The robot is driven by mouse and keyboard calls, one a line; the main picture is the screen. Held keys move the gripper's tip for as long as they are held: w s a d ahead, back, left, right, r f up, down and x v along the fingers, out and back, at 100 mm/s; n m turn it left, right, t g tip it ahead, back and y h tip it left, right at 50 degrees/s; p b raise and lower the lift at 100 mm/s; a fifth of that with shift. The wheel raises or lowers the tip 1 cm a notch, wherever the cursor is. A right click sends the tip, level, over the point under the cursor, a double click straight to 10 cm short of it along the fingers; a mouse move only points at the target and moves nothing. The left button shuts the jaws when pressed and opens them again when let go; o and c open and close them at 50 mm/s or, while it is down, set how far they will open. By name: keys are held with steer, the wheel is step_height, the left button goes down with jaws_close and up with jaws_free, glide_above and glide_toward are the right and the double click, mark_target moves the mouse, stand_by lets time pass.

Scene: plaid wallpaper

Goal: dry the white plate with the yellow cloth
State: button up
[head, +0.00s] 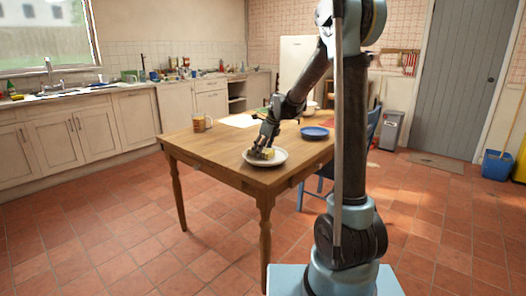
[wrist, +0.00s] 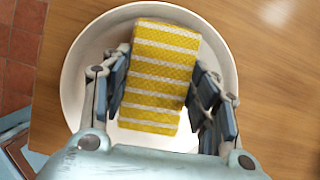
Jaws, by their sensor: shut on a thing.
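The white plate (head: 280,161) lies on the wooden table near its front corner; in the wrist view its rim (wrist: 72,80) curves around the cloth. The yellow cloth (wrist: 163,70), with white stripes, is a folded block between my gripper's fingers. It also shows small in the head view (head: 267,153). My gripper (head: 263,151) points down over the plate and is shut on the cloth; its fingers show on both sides of it in the wrist view (wrist: 160,95). The cloth is over the plate's inside; whether its underside touches the plate is hidden.
The table's front edge is close to the white plate. Bare tabletop lies left of the plate.

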steer(key=shift+r, duration=3.75)
